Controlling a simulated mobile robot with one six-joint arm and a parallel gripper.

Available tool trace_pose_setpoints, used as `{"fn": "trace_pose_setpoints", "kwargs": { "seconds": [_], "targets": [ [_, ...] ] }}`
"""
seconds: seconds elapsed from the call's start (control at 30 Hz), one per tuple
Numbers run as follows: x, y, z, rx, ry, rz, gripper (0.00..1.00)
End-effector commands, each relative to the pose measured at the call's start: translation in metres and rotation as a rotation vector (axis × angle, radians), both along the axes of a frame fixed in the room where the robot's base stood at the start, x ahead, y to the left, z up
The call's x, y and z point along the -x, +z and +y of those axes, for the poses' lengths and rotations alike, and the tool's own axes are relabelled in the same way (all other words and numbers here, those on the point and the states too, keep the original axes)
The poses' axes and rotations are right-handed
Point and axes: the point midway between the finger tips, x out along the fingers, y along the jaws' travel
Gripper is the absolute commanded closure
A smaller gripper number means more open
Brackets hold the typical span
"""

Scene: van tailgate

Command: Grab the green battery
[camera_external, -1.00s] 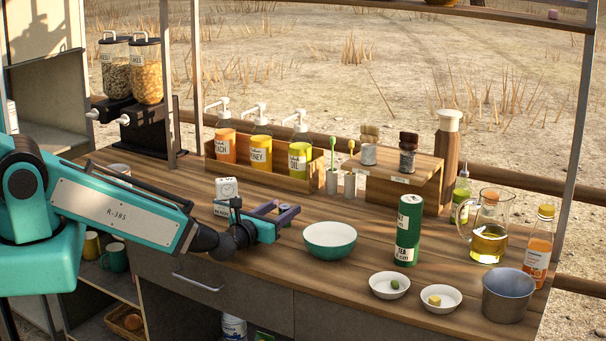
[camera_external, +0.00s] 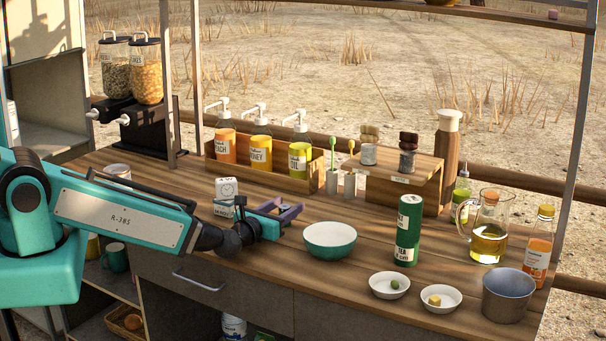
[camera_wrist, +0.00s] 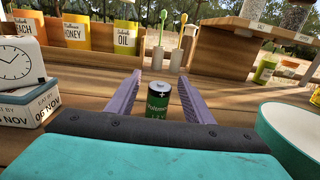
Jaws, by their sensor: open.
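The green battery (camera_wrist: 158,101) stands upright on the wooden counter in the wrist view, with a black top band and white lettering. My gripper (camera_wrist: 158,85) is open, with one purple finger on each side of the battery. The jaws look empty, and I cannot tell whether either finger touches it. In the external view my gripper (camera_external: 288,210) is low over the counter, left of the teal bowl. The battery is hard to make out there, hidden by the gripper.
A white clock (camera_wrist: 17,66) sits on a box (camera_wrist: 32,106) to the left. The teal bowl (camera_external: 330,240) is close on the right. Behind stand two cups with toothbrushes (camera_external: 332,180) and a wooden bottle rack (camera_external: 262,168). A green tea tin (camera_external: 408,230) is farther right.

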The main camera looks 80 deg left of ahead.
Motion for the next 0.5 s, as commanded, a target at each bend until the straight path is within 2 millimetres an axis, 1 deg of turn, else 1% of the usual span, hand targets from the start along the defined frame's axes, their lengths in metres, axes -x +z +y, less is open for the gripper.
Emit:
{"fn": "trace_pose_setpoints", "kwargs": {
  "seconds": [0.03,0.23,0.3,0.5],
  "targets": [
    [-0.002,-0.003,0.002,0.0,0.0,-0.001,0.53],
    [-0.007,-0.003,0.007,0.0,0.0,-0.001,0.53],
    [-0.015,0.0,0.013,0.001,0.0,-0.001,0.53],
    [-0.025,0.001,0.022,0.0,0.0,-0.001,0.53]
  ]
}}
